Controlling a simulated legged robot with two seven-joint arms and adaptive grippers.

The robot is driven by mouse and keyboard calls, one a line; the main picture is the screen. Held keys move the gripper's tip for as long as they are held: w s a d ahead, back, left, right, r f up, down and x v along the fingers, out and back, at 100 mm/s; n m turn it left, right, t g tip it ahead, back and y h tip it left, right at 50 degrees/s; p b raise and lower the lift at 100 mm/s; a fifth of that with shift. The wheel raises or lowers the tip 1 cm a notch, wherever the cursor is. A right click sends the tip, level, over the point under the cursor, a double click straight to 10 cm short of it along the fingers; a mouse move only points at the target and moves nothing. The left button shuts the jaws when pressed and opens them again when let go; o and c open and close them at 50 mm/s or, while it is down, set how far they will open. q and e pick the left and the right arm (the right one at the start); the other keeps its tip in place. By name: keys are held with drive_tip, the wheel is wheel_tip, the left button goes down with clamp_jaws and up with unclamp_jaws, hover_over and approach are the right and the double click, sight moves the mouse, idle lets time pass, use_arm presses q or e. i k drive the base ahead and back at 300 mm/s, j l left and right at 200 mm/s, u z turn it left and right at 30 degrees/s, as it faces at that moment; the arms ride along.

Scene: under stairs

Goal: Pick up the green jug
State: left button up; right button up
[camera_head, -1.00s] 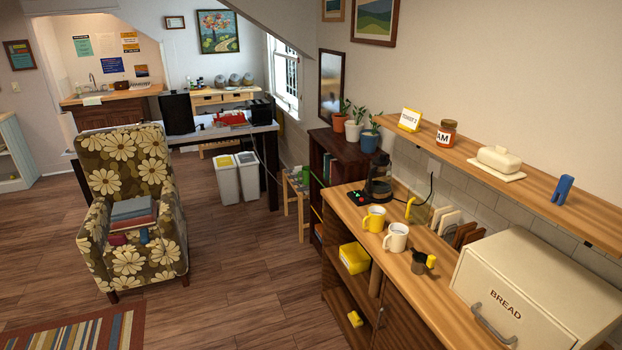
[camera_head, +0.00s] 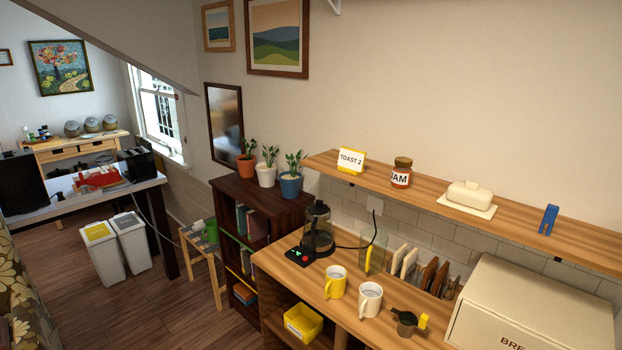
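Two green things show. A translucent greenish jug-like vessel (camera_head: 376,253) with a yellowish edge stands on the wooden counter, between the coffee maker and a rack. A small opaque green vessel (camera_head: 211,229) is on the low wooden stool (camera_head: 203,254) left of the dark bookcase; its shape is too small to make out, and I cannot tell which of the two is the green jug. Neither of my grippers is in view.

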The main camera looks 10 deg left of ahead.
sight(212, 232)
drive_tip(key=i+j, duration=0.2)
drive_tip(key=j, duration=0.15)
drive_tip(key=i+j+z, duration=0.1)
drive_tip(key=j, duration=0.25)
drive_tip(key=i+j, duration=0.3)
drive_tip(key=i+j+z, duration=0.1)
drive_tip(key=j, duration=0.35)
drive_tip(key=i+j, duration=0.25)
drive_tip(key=j, duration=0.15)
drive_tip(key=i+j+z, duration=0.1)
drive_tip(key=j, duration=0.3)
drive_tip(key=i+j, duration=0.2)
drive_tip(key=j, duration=0.2)
